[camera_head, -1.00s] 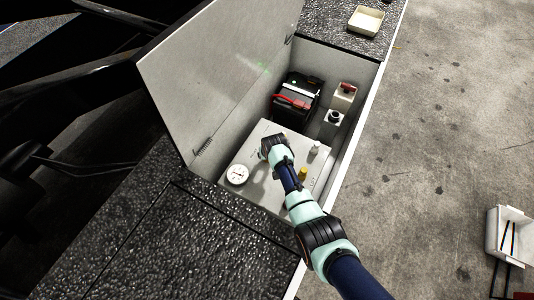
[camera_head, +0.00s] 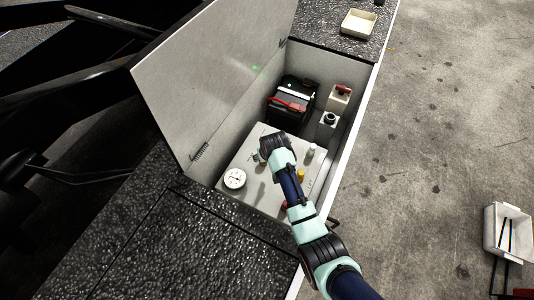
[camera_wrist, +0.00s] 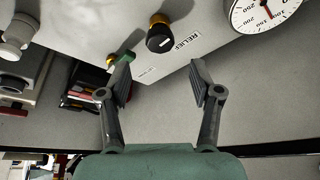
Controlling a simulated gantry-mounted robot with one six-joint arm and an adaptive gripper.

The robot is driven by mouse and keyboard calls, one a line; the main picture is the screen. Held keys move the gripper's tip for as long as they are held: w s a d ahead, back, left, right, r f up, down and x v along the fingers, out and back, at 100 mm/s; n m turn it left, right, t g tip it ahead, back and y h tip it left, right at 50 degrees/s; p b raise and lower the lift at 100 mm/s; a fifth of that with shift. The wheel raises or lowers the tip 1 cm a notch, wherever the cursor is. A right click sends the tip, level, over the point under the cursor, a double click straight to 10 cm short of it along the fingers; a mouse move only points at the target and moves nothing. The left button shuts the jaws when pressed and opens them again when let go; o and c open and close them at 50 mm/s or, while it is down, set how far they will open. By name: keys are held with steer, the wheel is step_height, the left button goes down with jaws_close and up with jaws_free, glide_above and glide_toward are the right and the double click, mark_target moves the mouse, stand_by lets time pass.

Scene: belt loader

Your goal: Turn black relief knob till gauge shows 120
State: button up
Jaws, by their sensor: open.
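The black relief knob (camera_wrist: 160,38) shows in the wrist view with a brass collar and a white mark, next to a label reading RELIEF (camera_wrist: 180,44). The white gauge (camera_wrist: 262,8) is partly cut off at the top right of the wrist view, with a red needle. In the head view the whole gauge (camera_head: 234,179) sits on the grey panel (camera_head: 258,200); its reading is too small to tell. My gripper (camera_wrist: 162,80) is open and empty, its fingers apart and short of the knob. In the head view my gripper (camera_head: 262,158) is over the panel and hides the knob.
The panel sits in an open box with a raised lid (camera_head: 210,75). A black battery (camera_head: 292,103) with a red part stands behind it.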

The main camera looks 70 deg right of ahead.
steer(key=v, duration=0.4)
steer(key=shift+a+r, duration=0.1)
steer(key=shift+r, duration=0.3)
steer(key=w+a+r+n+t, duration=0.3)
steer(key=w+a+r, duration=0.45)
steer(key=a, duration=0.35)
steer(key=a+r+n+t+y, duration=0.1)
steer(key=a+r+n+t, duration=0.1)
steer(key=a+r, duration=0.55)
steer(key=w+a+r+n+t+y+p, duration=0.15)
steer(key=a+r, duration=0.25)
steer(key=a, duration=0.7)
steer(key=a+r+n+t+b, duration=0.1)
steer(key=a+r+n+t, duration=0.3)
steer(key=a, duration=0.5)
step_height(320, 180, up, 41)
steer(key=s+a+p, duration=0.1)
steer(key=a+p, duration=0.1)
steer(key=p, duration=3.6)
steer(key=shift+s+y+p, duration=0.15)
steer(key=shift+y+p, duration=0.2)
steer(key=shift+y, duration=0.1)
